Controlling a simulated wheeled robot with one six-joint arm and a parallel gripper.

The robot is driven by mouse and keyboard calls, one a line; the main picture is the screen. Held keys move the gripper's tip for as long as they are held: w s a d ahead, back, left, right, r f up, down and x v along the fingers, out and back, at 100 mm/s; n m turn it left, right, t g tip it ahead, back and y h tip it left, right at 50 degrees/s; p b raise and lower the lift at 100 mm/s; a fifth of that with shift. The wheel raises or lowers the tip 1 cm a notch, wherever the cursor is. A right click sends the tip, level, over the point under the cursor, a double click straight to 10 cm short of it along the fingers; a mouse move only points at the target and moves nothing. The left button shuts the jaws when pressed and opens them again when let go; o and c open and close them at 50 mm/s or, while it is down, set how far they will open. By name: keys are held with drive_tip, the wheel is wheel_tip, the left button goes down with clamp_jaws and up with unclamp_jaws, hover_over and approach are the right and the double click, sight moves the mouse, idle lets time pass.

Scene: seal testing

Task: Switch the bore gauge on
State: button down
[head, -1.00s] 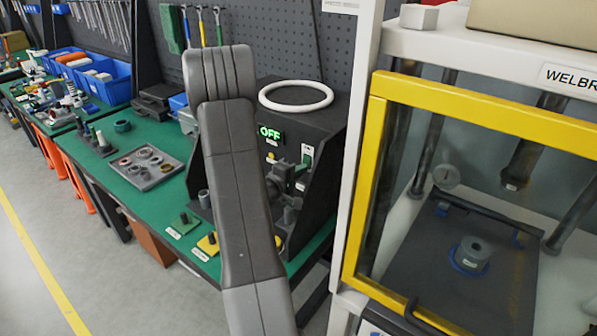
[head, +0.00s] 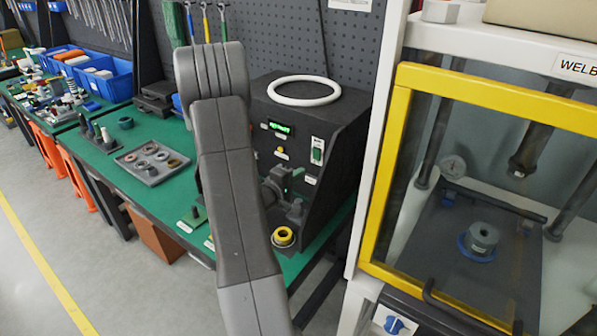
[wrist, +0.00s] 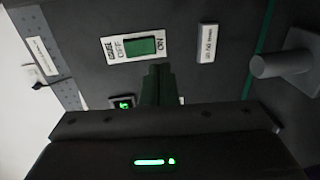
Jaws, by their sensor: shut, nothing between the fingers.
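The bore gauge (head: 335,122) is a black box with a sloped side, on the green bench in the head view. Its small green display (head: 280,128) is lit, but I cannot read it surely. Its green rocker switch (head: 317,150) sits on a white plate; in the wrist view the switch (wrist: 140,46) lies between the words OFF and ON. My gripper (wrist: 157,70) is shut and empty, its fingertips just below the switch in the wrist picture, nearer the ON end. I cannot tell whether they touch it. My arm hides part of the gauge in the head view.
A white ring (head: 304,91) lies on top of the gauge. A yellow-rimmed ring piece (head: 283,236) sits at its front. A grey tray of rings (head: 150,162) lies to the left. A yellow-framed cabinet (head: 385,180) stands close at the right.

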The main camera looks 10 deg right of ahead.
drive_tip(key=s+a+f+b, duration=0.1)
drive_tip(key=s+a, duration=0.4)
drive_tip(key=shift+s, duration=0.2)
idle(0.3)
